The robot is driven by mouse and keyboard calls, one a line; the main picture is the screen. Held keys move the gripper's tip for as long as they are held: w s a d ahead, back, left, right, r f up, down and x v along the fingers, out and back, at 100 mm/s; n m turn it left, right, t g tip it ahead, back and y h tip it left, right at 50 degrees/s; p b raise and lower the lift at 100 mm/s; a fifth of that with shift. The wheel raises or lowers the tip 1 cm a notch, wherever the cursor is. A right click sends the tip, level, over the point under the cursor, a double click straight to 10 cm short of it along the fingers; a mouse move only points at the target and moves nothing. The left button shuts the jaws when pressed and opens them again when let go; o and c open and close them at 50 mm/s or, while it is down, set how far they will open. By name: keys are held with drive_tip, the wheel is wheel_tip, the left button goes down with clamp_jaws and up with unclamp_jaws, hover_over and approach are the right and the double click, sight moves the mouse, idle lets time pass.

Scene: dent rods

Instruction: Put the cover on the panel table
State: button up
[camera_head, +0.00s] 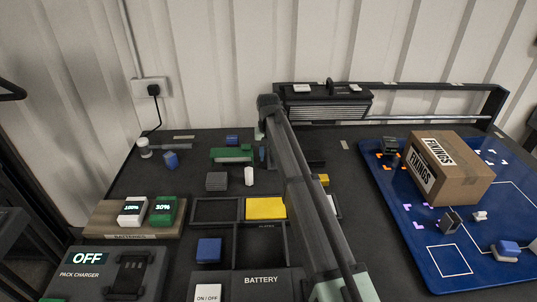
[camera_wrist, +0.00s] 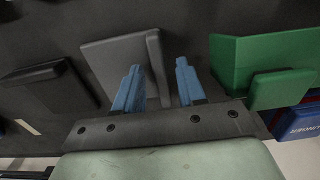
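A flat grey plate with a raised rib (camera_wrist: 158,66), possibly the cover, lies below my gripper in the wrist view. My gripper (camera_wrist: 158,82) is open, its two blue fingers apart on either side of the rib; contact cannot be told. In the head view one blue finger (camera_head: 262,154) shows beside my arm, which hides the plate. The blue marked surface (camera_head: 447,258) at the right may be the panel table; no label confirms this. It carries a cardboard box (camera_head: 450,168) and several small parts.
A green bracket (camera_wrist: 262,60) stands close to the right finger in the wrist view, and a dark block (camera_wrist: 48,98) lies to the left. In the head view, a battery tray (camera_head: 262,278), yellow block (camera_head: 265,208) and pack charger (camera_head: 105,273) occupy the front.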

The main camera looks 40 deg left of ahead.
drive_tip(key=shift+r, duration=0.1)
wheel_tip(320, 180, up, 12)
idle(0.6)
drive_tip(key=shift+w+d, duration=0.1)
